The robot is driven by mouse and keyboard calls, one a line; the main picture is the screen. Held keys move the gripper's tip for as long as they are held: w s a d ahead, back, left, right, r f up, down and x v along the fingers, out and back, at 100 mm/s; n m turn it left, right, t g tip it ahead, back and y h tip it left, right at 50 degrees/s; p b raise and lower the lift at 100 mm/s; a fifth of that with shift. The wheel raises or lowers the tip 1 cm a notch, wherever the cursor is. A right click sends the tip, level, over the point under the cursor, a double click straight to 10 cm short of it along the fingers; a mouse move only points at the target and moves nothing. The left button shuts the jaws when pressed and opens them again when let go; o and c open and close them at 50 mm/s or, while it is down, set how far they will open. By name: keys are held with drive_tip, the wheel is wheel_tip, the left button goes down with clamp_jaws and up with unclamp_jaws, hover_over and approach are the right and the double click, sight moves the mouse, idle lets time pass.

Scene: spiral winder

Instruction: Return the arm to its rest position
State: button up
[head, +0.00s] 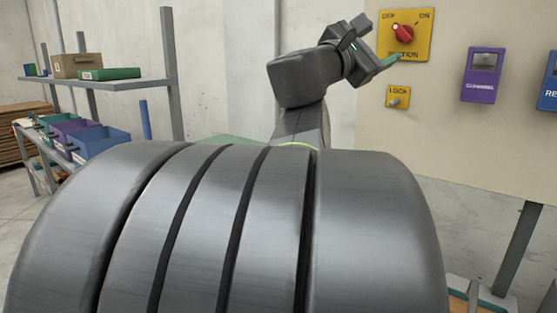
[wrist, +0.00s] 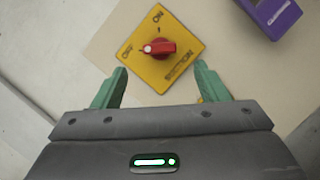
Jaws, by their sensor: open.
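My gripper (wrist: 159,88) shows in the wrist view with its two green fingers spread apart and nothing between them. Beyond the fingertips is a yellow plate (wrist: 182,75) with a red rotary knob (wrist: 160,48), apart from the fingers. In the head view my arm reaches up in front of the panel, and my gripper (head: 378,50) is just left of the yellow plate (head: 421,50) and its red knob (head: 403,34). One green finger shows there near the plate's lower left corner. The other finger is hard to make out.
The beige panel (head: 450,130) also carries a small yellow lock plate (head: 398,97), a purple box (head: 482,75) and a blue box (head: 548,82). Shelves (head: 105,85) with bins stand at the left. Large grey rounded segments fill the foreground.

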sight(399, 33)
drive_tip(key=x, duration=0.8)
drive_tip(key=shift+w+d+r+p, duration=0.1)
drive_tip(key=shift+w+d+p, duration=0.05)
drive_tip(key=shift+p, duration=0.25)
drive_tip(key=m+p, duration=0.1)
drive_tip(key=m+g+p, duration=0.1)
drive_tip(key=shift+a+r+m, duration=0.2)
drive_tip(key=shift+a+m, duration=0.05)
drive_tip(key=shift+m, duration=0.05)
drive_tip(key=m+g+p, duration=0.1)
drive_tip(key=m+p, duration=0.1)
drive_tip(key=m, duration=0.1)
drive_tip(key=shift+p, duration=0.35)
drive_tip(key=m+g+p, duration=0.1)
drive_tip(key=m+p, duration=0.1)
drive_tip(key=m+y+p, duration=0.1)
drive_tip(key=m+p, duration=0.1)
drive_tip(key=shift+r+m+g+y, duration=0.15)
drive_tip(key=shift+m+g+y, duration=0.15)
drive_tip(key=shift+m+g, duration=0.1)
drive_tip(key=m+y+p, duration=0.2)
drive_tip(key=m+p, duration=0.2)
drive_tip(key=p, duration=0.1)
drive_tip(key=shift+r, duration=0.1)
drive_tip(key=m+y+p, duration=0.1)
drive_tip(key=m+p, duration=0.1)
drive_tip(key=shift+d+p, duration=0.1)
drive_tip(key=shift+p, duration=0.25)
drive_tip(key=shift+m+p, duration=0.4)
drive_tip(key=shift+p, duration=0.05)
